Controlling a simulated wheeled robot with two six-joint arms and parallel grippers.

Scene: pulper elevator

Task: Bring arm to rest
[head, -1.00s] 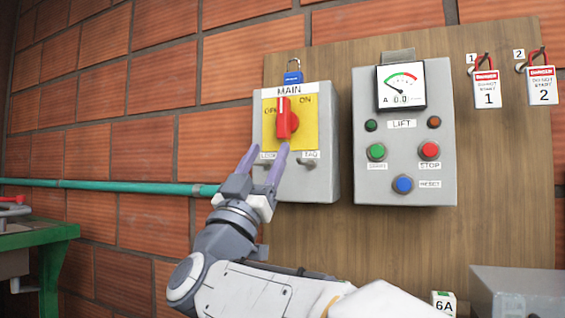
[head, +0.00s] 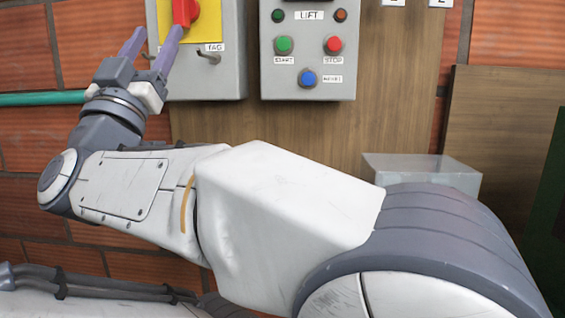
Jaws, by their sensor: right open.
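My right gripper (head: 150,50) is in the upper left of the head view, its two purple fingers apart with nothing between them. Its arm reaches in from the lower right across the picture. The fingers point up in front of the lower left part of the grey main switch box (head: 208,83). I cannot tell whether they touch it. The red switch handle (head: 185,12) on its yellow plate (head: 208,20) is cut off by the top edge. My left gripper is not in view.
The grey lift control box (head: 307,75) has green, red and blue buttons and hangs on a wooden board (head: 300,130). A green pipe (head: 40,98) runs along the brick wall at the left.

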